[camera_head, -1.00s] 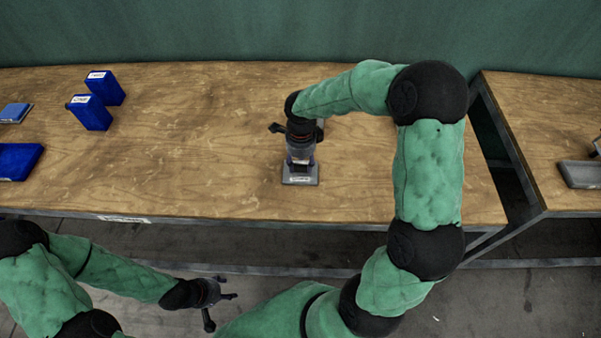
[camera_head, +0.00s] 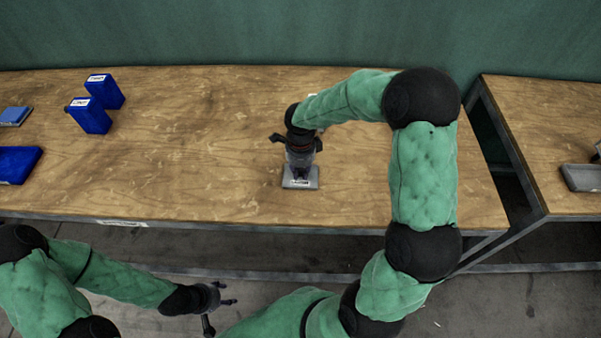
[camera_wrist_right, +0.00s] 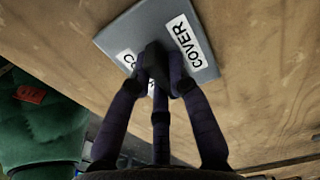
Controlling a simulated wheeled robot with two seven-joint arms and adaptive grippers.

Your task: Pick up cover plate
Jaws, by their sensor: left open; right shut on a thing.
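The cover plate (camera_head: 300,179) is a small grey plate on the wooden table, in the middle of the head view. In the right wrist view the cover plate (camera_wrist_right: 204,66) shows white labels, one reading "COVER". My right gripper (camera_head: 298,168) points down over it, and in the right wrist view its fingers (camera_wrist_right: 158,65) are closed together at the plate's middle, shut on it. I cannot tell whether the plate is clear of the table. My left gripper (camera_head: 222,297) is open and empty, in front of the table's near edge.
Two upright blue boxes (camera_head: 90,116) stand on the left of the wooden table (camera_head: 200,150), with flat blue items (camera_head: 18,163) at the far left. A second table (camera_head: 555,130) on the right holds a grey tray (camera_head: 581,178).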

